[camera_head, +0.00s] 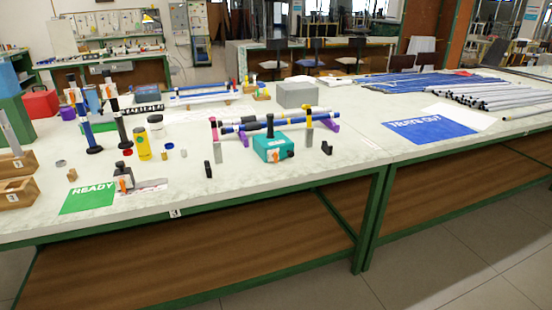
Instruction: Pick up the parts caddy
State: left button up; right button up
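No thing in the head view is plainly marked as the parts caddy. A teal box (272,147) with an orange part on its front sits near the front edge of the table, under a rack of rods. Wooden open-topped boxes (18,192) with number labels stand at the left edge, partly cut off by the frame. I cannot tell whether any of these is the caddy. Neither of my grippers shows in this view.
A green READY mat (88,199) lies front left and a blue TRAYS OUT mat (430,131) lies right. A yellow can (143,147), upright rods (86,124) and small parts crowd the left. Many long rods (492,95) lie back right. A grey box (295,94) stands mid-table.

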aim_at(271, 139)
jog(key=i+l+u, duration=0.3)
jog(key=i+l, duration=0.35)
jog(key=i, duration=0.3)
jog(key=i+l+u, duration=0.35)
jog(key=i+l, duration=0.5)
jog(key=k+j, duration=0.1)
jog(key=j, duration=0.25)
jog(key=k+j, duration=0.1)
jog(key=k, duration=0.4)
jog(key=i, duration=0.5)
